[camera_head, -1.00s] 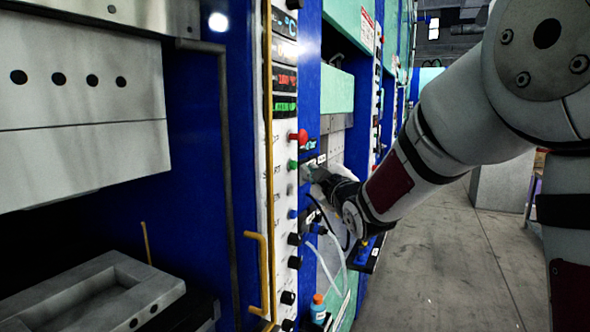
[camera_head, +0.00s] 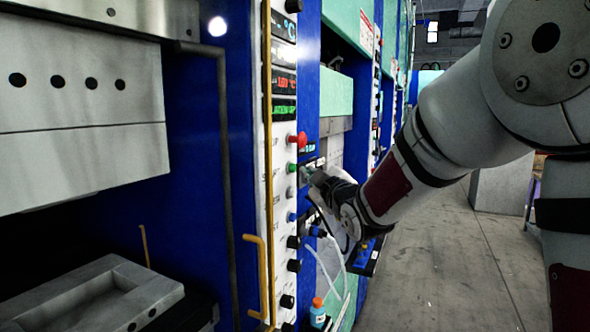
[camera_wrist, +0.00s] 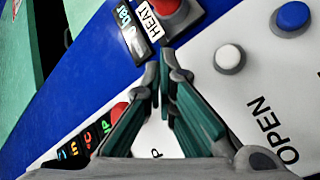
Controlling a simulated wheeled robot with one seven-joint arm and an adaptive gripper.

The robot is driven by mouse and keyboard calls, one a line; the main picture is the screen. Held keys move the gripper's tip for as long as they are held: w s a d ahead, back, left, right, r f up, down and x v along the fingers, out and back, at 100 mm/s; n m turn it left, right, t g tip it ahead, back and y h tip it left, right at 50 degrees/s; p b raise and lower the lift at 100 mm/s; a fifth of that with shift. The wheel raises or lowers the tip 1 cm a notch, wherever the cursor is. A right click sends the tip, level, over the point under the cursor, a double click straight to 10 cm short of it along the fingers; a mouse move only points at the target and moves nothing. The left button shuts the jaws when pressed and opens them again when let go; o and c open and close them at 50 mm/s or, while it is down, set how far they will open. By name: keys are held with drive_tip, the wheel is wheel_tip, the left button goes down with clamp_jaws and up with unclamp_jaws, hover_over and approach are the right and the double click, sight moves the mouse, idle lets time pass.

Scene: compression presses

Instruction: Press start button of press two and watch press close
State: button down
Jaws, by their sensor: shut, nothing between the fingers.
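My gripper (camera_head: 312,174) is at the white control panel (camera_head: 281,225) in the head view, close to its green button (camera_head: 292,167). A red mushroom button (camera_head: 300,139) sits above the green one. In the wrist view my gripper (camera_wrist: 163,62) has its fingertips together, with nothing between them. A grey-rimmed button is partly hidden behind the tips; I cannot tell its colour or whether the tips touch it. A white button (camera_wrist: 228,58) and a blue button (camera_wrist: 293,17), near the word OPEN, lie to the right.
A yellow handle (camera_head: 258,270) stands out left of the panel. The nearer press has a grey upper block (camera_head: 85,120) raised above a grey tray-like mould (camera_head: 85,297). Hoses and a blue bottle (camera_head: 318,314) are below my gripper.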

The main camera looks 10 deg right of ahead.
drive_tip(key=shift+w+a, duration=0.1)
idle(0.5)
drive_tip(key=shift+w+a, duration=0.2)
drive_tip(key=shift+a, duration=0.05)
